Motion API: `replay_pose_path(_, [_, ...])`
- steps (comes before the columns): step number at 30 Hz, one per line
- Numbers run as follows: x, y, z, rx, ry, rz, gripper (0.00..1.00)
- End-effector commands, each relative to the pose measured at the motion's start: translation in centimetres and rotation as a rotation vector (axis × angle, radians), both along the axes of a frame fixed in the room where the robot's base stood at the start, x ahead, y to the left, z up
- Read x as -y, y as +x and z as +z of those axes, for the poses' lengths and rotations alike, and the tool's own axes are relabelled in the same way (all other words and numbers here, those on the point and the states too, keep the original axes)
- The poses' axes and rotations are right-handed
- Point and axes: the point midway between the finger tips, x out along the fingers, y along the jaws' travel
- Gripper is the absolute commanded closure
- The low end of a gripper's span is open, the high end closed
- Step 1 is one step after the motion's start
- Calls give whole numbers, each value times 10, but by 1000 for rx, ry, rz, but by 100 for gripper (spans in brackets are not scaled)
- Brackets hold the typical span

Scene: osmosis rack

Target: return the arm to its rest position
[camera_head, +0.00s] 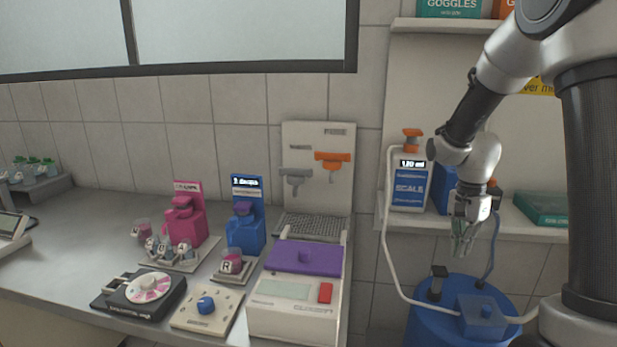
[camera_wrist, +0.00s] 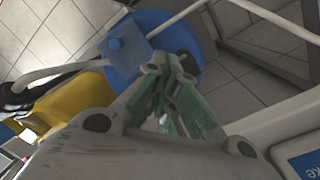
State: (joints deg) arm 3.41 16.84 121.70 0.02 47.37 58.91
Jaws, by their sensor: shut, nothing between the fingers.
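My gripper (camera_head: 463,238) hangs at the end of my arm on the right in the head view, pointing down, in front of the shelf and above the blue barrel. In the wrist view my gripper (camera_wrist: 172,95) shows its green fingers closed together with nothing between them. My arm (camera_head: 482,100) is bent, coming down from the upper right. In the wrist view the blue barrel (camera_wrist: 205,30) lies beyond the fingertips.
White hoses (camera_head: 385,240) run near the barrel. The counter (camera_head: 60,260) at left holds pink and blue dispensers, a purple-lidded machine (camera_head: 300,295) and small devices.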

Motion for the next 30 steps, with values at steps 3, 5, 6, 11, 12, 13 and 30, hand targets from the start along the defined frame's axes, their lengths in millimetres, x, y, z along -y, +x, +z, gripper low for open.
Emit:
replay_pose_path(3, [-4, -34, 25, 2, 30, 285, 100])
replay_pose_path(5, [-6, -54, 42, 16, 42, 438, 100])
replay_pose_path(6, [-7, -67, 53, 27, 48, 532, 100])
replay_pose_path(11, [-14, -120, 93, 99, 41, 854, 100])
replay_pose_path(12, [-15, -134, 102, 122, 31, 919, 100])
replay_pose_path(13, [-16, -144, 108, 139, 23, 962, 100])
replay_pose_path(30, [-25, -212, 168, 436, -152, 1084, 100])
